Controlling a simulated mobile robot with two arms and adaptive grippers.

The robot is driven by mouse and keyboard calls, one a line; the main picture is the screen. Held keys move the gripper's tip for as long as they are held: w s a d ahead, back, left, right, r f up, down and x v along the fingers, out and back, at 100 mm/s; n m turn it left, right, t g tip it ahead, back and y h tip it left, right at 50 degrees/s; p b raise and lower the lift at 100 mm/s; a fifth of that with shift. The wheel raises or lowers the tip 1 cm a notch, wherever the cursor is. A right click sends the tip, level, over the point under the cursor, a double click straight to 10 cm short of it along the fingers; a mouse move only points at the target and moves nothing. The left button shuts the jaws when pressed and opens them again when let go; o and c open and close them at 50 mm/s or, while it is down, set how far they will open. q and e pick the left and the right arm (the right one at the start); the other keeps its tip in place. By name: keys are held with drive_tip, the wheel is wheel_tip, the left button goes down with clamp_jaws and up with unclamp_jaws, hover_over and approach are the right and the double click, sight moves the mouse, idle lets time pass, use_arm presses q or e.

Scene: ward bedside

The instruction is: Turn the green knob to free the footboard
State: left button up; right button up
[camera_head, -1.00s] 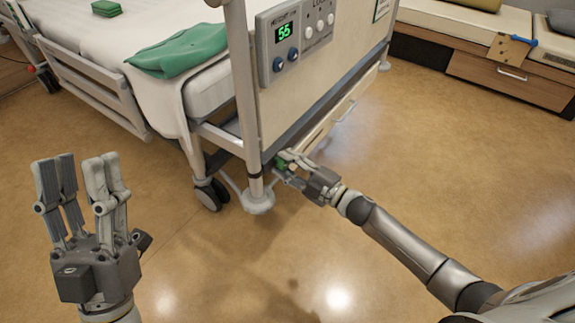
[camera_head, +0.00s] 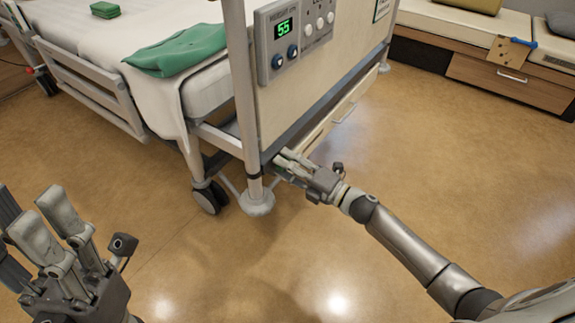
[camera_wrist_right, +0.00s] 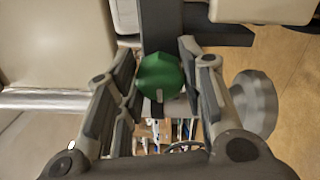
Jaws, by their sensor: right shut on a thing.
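The green knob (camera_wrist_right: 160,78) sits low at the near corner of the bed's footboard (camera_head: 315,85). My right gripper (camera_head: 283,164) reaches it from the right, and its fingers are shut on the knob. In the right wrist view the knob lies between the finger pads of my right gripper (camera_wrist_right: 159,80). In the head view the fingers hide nearly all of the knob. My left gripper (camera_head: 32,215) is open and empty at the lower left, partly cut off by the picture's edge.
A control panel (camera_head: 290,40) showing 55 is on the footboard. A caster wheel (camera_head: 210,197) and a round grey bumper (camera_head: 257,202) are just left of the right gripper. A green cloth (camera_head: 178,50) lies on the bed. The floor in front is clear.

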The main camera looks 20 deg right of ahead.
idle(0.4)
drive_tip(key=o, duration=1)
drive_tip(key=shift+o, duration=0.2)
drive_tip(key=v, duration=1.2)
